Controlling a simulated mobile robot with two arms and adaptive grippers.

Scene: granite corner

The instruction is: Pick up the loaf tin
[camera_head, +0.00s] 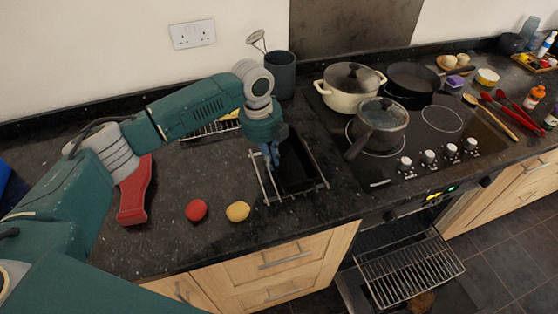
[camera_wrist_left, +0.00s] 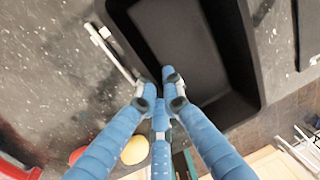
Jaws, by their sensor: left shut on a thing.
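The loaf tin (camera_head: 298,168) is a black, deep rectangular tin at the counter's front edge, left of the hob. Its dark inside fills the upper middle of the left wrist view (camera_wrist_left: 182,45), and it looks empty. My left gripper (camera_head: 271,158), with blue fingers, reaches down from above at the tin's left side. In the left wrist view its fingertips (camera_wrist_left: 164,88) are closed on the tin's wall near a corner. I cannot tell whether the tin touches what is under it. My right gripper is not in view.
A silver wire rack (camera_head: 268,188) shows around the tin. A red ball-like item (camera_head: 196,210) and a yellow one (camera_head: 238,212) lie to its left. A cream pot (camera_head: 350,90) and a lidded saucepan (camera_head: 380,122) stand right. Below, an oven rack (camera_head: 408,270) sticks out.

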